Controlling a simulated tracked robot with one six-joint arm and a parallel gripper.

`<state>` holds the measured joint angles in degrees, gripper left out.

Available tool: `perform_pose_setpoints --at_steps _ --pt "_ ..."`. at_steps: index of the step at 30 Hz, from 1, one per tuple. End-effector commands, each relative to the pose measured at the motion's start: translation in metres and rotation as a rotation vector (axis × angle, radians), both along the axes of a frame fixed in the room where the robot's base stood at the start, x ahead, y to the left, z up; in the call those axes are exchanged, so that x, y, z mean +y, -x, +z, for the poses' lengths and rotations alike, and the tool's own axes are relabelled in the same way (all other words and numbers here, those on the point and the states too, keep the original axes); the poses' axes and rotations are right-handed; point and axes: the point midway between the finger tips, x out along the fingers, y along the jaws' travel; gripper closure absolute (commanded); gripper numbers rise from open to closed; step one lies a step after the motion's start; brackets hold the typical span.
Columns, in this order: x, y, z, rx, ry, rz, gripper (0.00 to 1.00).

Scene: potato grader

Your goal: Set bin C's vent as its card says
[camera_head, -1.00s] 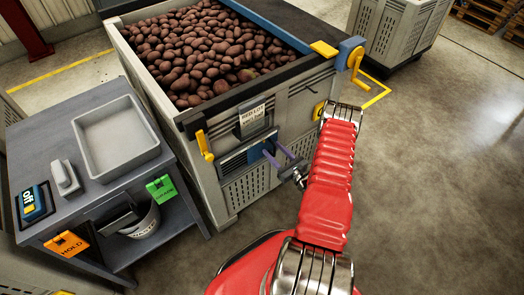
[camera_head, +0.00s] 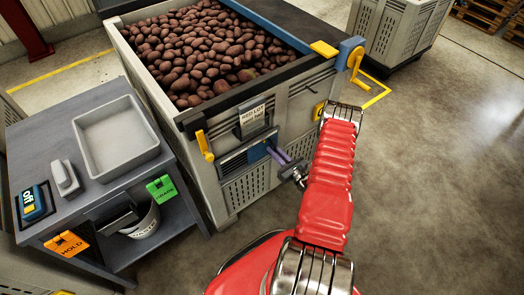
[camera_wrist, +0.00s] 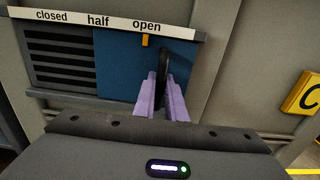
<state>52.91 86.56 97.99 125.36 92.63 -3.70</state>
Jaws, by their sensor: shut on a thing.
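Bin C (camera_head: 300,104) is a grey crate full of potatoes. Its card (camera_head: 252,115) hangs on the front, with writing too small to read. Below it is the vent (camera_head: 245,156), with a blue slide plate (camera_wrist: 123,70) and dark slats (camera_wrist: 62,66) showing at the left. The scale (camera_wrist: 95,19) reads closed, half, open from left to right. A yellow pointer (camera_wrist: 145,41) stands below "open". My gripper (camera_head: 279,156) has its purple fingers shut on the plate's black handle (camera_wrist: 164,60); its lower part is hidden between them.
A yellow C sign (camera_wrist: 304,95) is right of the vent. A yellow lever (camera_head: 204,146) and a yellow crank (camera_head: 356,62) stick out from the bin. A grey bench (camera_head: 80,200) with a tray (camera_head: 118,170) stands left. The floor at right is clear.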

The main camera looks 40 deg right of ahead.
Motion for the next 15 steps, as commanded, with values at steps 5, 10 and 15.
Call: perform_pose_setpoints --at_steps 5,10,15 --pt "0.000 0.000 0.000 0.000 0.000 0.000 1.00" --pt "0.002 0.000 0.000 0.000 -0.001 0.000 1.00" --pt "0.010 0.000 0.000 0.001 -0.001 0.002 1.00"
